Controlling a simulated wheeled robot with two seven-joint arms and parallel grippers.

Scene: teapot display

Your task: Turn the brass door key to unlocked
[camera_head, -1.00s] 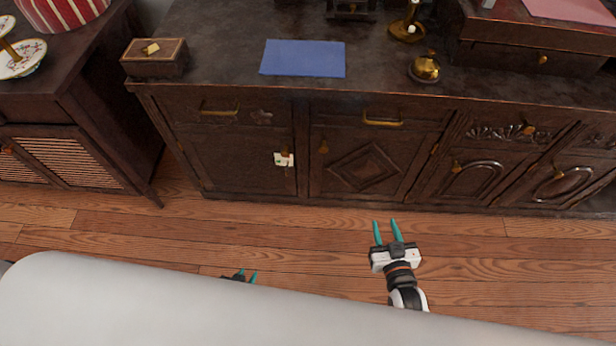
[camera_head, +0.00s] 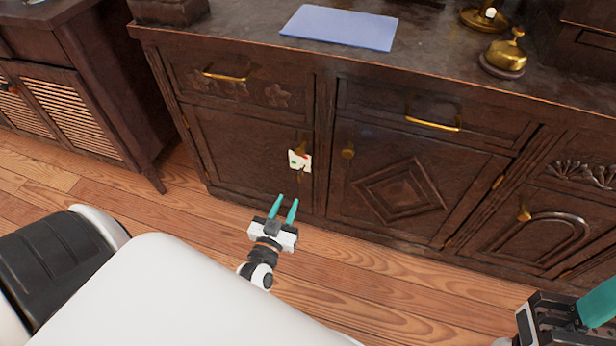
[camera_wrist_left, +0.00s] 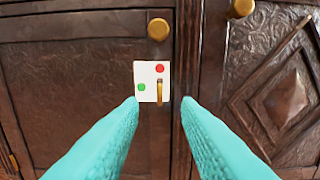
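The brass key (camera_wrist_left: 159,92) stands upright on a white plate (camera_wrist_left: 146,72) on the left cabinet door. The plate has a red dot above the key and a green dot to its left. In the head view the plate (camera_head: 293,158) sits just below a brass knob (camera_head: 301,148); the key is too small there to make out well. My left gripper (camera_head: 282,206) is open and empty, below and in front of the plate. In the wrist view its teal fingers (camera_wrist_left: 160,103) point at the door on either side of the key, apparently short of it. My right gripper (camera_head: 590,308) is partly cut off at the lower right.
The dark cabinet has brass drawer handles (camera_head: 225,76) and a second door knob (camera_head: 348,151). A blue sheet (camera_head: 340,27) and a brass bell (camera_head: 505,52) rest on top. A slatted cabinet (camera_head: 75,115) stands at left. The wooden floor (camera_head: 400,285) in front is clear.

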